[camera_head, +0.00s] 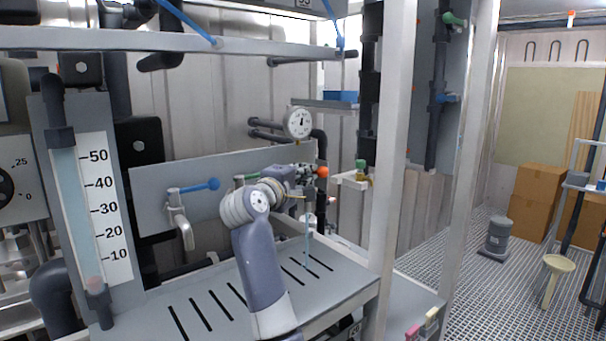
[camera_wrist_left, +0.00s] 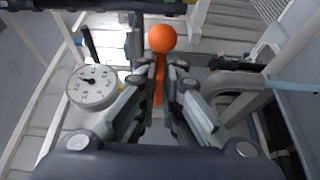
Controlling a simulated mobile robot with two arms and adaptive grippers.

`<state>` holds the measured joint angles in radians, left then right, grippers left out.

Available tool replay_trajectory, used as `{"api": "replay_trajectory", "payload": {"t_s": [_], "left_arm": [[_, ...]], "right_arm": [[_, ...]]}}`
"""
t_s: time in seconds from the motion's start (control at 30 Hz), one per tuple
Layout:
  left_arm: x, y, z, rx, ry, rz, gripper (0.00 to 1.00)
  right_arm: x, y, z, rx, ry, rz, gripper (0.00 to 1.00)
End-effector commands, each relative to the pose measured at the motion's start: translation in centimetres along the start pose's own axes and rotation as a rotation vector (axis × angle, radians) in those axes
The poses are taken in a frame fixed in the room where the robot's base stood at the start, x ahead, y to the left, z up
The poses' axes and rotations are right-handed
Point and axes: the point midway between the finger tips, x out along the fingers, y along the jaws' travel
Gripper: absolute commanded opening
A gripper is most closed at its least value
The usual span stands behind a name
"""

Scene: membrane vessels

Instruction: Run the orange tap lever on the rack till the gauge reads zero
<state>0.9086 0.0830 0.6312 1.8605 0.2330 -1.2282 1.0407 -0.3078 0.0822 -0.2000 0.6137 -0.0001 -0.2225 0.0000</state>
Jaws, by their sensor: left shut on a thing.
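The orange lever (camera_wrist_left: 159,84) with its round orange knob (camera_wrist_left: 162,38) lies between my left gripper's fingers in the left wrist view. My left gripper (camera_wrist_left: 160,85) is shut on the lever below the knob. In the head view the left gripper (camera_head: 306,171) is at the rack's back panel, and the knob (camera_head: 322,171) shows just past its fingertips. The gauge (camera_head: 298,123) is a round white dial above the gripper; it also shows in the left wrist view (camera_wrist_left: 92,87). Its needle is visible, but I cannot read an exact value. A thin pale stream (camera_head: 306,240) runs down below the gripper.
A tap with a blue lever (camera_head: 210,185) is left on the same panel (camera_head: 150,200). A scaled column (camera_head: 90,195) stands further left. The slotted tray (camera_head: 345,283) lies below. A white post (camera_head: 393,150) rises to the right. Boxes (camera_head: 535,195) stand beyond.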

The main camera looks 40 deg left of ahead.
Motion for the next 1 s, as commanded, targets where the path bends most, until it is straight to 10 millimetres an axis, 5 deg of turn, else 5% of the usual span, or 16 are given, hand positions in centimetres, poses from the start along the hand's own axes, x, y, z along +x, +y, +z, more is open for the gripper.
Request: {"api": "replay_trajectory", "payload": {"t_s": [0.17,0.3,0.77,1.0], "left_arm": [[0.1,-0.3,0.5,-0.003,-0.012,-0.007,0.00],[0.1,-0.3,0.5,-0.003,-0.012,-0.007,0.28],[-0.1,-0.3,0.2,-0.002,-0.004,-0.006,0.28],[-2.7,-0.2,0.3,0.000,-0.003,-0.004,0.28]], "right_arm": [[0.0,0.2,-1.4,-0.001,0.023,0.003,0.34],[0.0,0.3,-1.8,-0.001,0.028,0.003,0.34],[0.0,-0.1,-0.9,0.001,0.013,-0.002,0.34],[0.0,-0.1,-1.0,0.001,0.016,-0.001,0.34]]}}
